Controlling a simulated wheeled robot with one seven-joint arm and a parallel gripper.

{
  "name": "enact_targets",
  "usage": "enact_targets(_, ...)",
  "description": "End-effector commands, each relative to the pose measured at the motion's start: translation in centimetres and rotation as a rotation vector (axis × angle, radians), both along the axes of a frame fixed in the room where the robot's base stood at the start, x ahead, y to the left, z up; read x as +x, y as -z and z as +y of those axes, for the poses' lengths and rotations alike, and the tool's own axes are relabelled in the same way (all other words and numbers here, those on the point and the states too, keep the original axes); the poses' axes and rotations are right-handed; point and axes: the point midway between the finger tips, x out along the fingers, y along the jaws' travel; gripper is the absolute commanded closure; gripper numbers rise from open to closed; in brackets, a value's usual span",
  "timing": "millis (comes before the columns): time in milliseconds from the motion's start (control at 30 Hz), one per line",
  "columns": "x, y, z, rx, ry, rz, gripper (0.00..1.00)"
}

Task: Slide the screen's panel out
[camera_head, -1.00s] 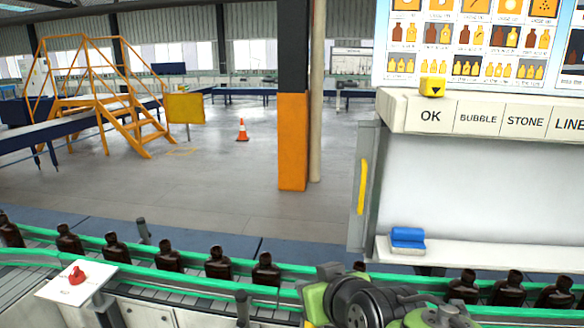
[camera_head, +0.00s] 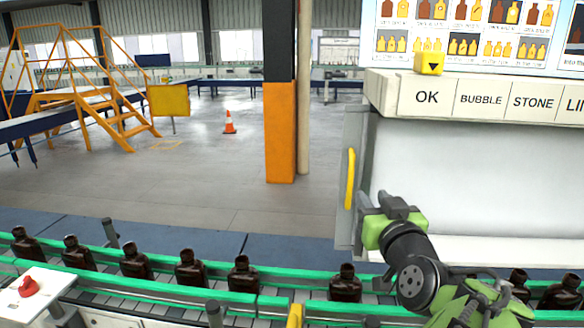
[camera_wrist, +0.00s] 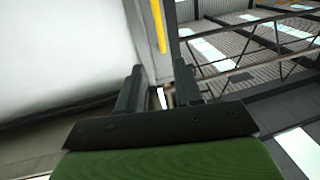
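The screen is the pale lit board (camera_head: 480,170) at the right in the head view. Its grey panel (camera_head: 357,135) stands upright at the board's left edge and has a yellow handle (camera_head: 349,180). My gripper (camera_head: 372,203) is raised just right of the handle's lower end in that view. In the wrist view the fingers (camera_wrist: 160,70) are spread with a gap between them. The yellow handle (camera_wrist: 158,25) and the panel's edge lie ahead of this gap, seemingly apart from the fingers. My arm hides the board's lower left part.
Brown bottles (camera_head: 190,268) stand in a row on the green-railed conveyor (camera_head: 130,288) in front. An orange column (camera_head: 280,130) stands behind, left of the panel.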

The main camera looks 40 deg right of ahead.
Motion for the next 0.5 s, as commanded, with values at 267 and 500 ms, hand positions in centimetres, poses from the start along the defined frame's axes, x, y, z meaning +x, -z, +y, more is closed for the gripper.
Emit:
enact_targets(267,4.1,-0.3,-3.1,0.001,-0.005,0.0,0.65)
enact_targets(500,9.0,-0.3,-6.7,0.001,-0.006,-0.001,0.65)
